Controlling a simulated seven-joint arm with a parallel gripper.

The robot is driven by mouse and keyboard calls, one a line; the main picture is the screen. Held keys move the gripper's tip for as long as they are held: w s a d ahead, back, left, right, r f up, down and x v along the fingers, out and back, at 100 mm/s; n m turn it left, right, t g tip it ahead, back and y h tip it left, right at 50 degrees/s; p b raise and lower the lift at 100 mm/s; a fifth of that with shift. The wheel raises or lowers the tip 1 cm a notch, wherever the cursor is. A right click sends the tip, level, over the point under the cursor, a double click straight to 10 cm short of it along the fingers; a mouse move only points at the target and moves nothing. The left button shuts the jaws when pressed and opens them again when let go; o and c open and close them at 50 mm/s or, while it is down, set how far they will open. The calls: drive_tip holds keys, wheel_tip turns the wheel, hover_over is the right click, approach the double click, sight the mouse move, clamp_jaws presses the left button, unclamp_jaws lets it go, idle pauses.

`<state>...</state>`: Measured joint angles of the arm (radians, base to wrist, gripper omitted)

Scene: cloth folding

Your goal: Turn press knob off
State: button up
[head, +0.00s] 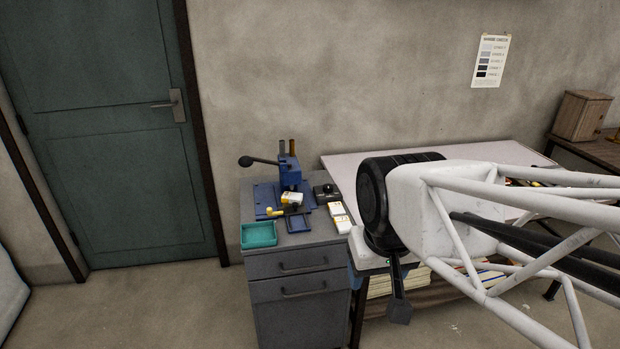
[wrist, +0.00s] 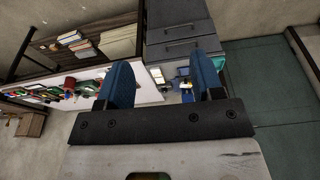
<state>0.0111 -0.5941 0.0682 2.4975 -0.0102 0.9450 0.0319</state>
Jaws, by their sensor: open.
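A blue press (head: 289,174) with a long black lever stands on the grey drawer cabinet (head: 297,290). A small black box with a rounded top (head: 326,193) sits just right of it. A small yellow part (head: 272,211) shows at the front left of the press's base. I cannot tell which of these is the press knob. My gripper (head: 386,285) is to the right of the cabinet and in front of the table, apart from the press. In the wrist view my gripper (wrist: 164,64) has its two blue fingers wide apart with nothing gripped; the cabinet top shows small beyond them.
A pale table (head: 480,153) adjoins on the right. A green door (head: 105,140) is at left. The floor before the cabinet's left side is clear.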

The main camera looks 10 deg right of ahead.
drive_tip(key=shift+o, duration=0.9)
drive_tip(key=w+r, duration=0.2)
drive_tip(key=w, duration=0.7)
drive_tip(key=w+d+r+m, duration=0.1)
drive_tip(key=w+r, duration=0.1)
drive_tip(key=w, duration=0.7)
drive_tip(key=shift+w+d+r+m+g, duration=0.25)
drive_tip(key=shift+w+r+m+g, duration=0.05)
drive_tip(key=shift+w, duration=0.05)
drive_tip(key=m+g, duration=0.2)
drive_tip(key=m, duration=0.3)
hover_over(328, 186)
wheel_tip(328, 186, down, 25)
drive_tip(key=shift+f, duration=0.1)
drive_tip(key=shift+w+f, duration=0.2)
drive_tip(key=shift+f, duration=0.05)
drive_tip(key=shift+f, duration=0.1)
drive_tip(key=shift+f, duration=3.8)
